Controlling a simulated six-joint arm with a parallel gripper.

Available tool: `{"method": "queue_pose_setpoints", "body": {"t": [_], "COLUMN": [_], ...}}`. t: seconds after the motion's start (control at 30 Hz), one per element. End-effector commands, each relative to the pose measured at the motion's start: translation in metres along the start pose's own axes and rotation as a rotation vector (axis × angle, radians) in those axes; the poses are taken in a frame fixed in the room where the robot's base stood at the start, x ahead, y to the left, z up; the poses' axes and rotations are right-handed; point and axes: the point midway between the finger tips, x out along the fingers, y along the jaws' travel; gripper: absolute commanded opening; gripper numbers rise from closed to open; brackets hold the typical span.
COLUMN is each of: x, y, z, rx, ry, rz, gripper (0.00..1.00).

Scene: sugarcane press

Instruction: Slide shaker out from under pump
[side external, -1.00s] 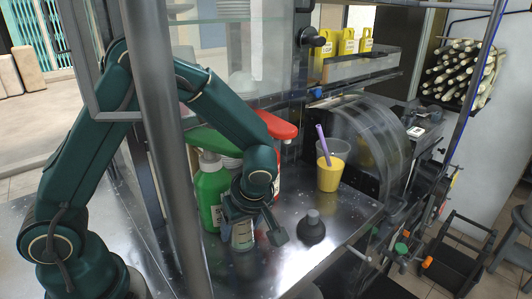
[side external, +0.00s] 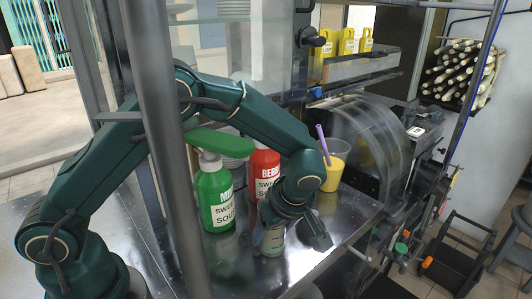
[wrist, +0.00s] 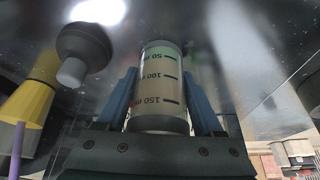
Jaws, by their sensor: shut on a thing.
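The shaker (wrist: 158,88), a clear cylinder with measuring marks, sits between the blue fingers of my gripper (wrist: 161,100) in the wrist view. My gripper is shut on it. In the side view the shaker (side external: 271,241) is low over the steel counter, in front of the red bottle; I cannot tell whether it touches the counter. The green pump bottle (side external: 215,195) stands to its left, its long green pump head (side external: 218,142) above and behind. The red bottle (side external: 265,168) stands behind the shaker, its pump head hidden by my arm.
A cup of yellow drink (side external: 334,176) with a purple straw stands behind my wrist. A dark knobbed object (wrist: 82,50) is beside the shaker in the wrist view. The steel counter (side external: 340,222) ends at right, by the press's clear curved guard (side external: 375,140).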

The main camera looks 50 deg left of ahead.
Motion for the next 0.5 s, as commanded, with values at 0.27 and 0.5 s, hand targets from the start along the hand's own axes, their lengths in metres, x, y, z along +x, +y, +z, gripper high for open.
{"method": "queue_pose_setpoints", "body": {"t": [0.27,0.5], "x": [-0.007,-0.010], "y": [0.021,0.027], "z": [0.016,0.021], "rx": [0.000,0.000], "ry": [0.000,-0.001], "rz": [0.003,0.002], "gripper": [0.00,0.00]}}
